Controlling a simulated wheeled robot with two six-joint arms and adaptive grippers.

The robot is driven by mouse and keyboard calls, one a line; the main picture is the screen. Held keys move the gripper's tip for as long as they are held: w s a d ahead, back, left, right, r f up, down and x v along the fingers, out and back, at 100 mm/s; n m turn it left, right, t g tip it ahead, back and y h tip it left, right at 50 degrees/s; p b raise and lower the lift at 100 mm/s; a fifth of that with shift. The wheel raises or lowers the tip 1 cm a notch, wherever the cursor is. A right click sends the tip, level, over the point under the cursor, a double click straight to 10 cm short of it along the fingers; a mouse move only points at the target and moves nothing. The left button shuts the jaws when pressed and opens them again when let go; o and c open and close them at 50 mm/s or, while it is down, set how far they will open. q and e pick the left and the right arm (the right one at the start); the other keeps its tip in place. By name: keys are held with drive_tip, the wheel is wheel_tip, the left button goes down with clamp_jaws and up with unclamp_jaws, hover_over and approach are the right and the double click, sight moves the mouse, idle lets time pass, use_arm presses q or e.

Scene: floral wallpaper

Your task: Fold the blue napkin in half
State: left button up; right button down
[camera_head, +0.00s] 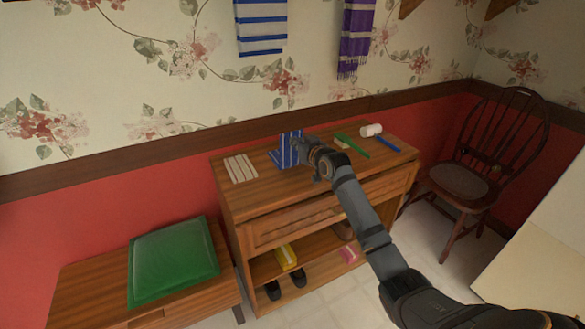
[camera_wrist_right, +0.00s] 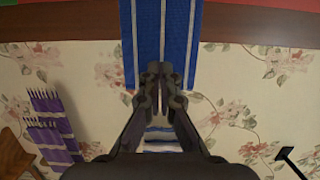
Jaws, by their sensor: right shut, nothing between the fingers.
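The blue napkin (camera_head: 283,155) has thin white stripes and is on top of the wooden dresser. Part of it lies on the top and part appears to rise upright beside my right gripper (camera_head: 299,146). In the right wrist view, the napkin (camera_wrist_right: 160,35) is a striped blue panel in front of the fingertips of my right gripper (camera_wrist_right: 160,72). The fingers are shut with nothing between them. I cannot tell whether they touch the cloth. My arm hides part of the dresser top. My left gripper is out of view.
On the dresser (camera_head: 240,202) are a striped beige cloth (camera_head: 240,167), a green stick (camera_head: 352,146), a white roll (camera_head: 371,130) and a blue stick (camera_head: 387,143). Shoes and a yellow item (camera_head: 286,257) sit below. A green cushion (camera_head: 173,258) lies left; a chair (camera_head: 480,165) stands right.

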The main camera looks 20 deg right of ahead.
sight(289, 135)
drive_tip(key=w+b, duration=0.2)
drive_tip(key=w, duration=0.3)
drive_tip(key=shift+a+r, duration=0.1)
drive_tip(key=w+b, duration=0.1)
drive_tip(key=w, duration=0.1)
drive_tip(key=w+f+b, duration=0.1)
drive_tip(key=b, duration=0.1)
drive_tip(key=shift+w, duration=0.35)
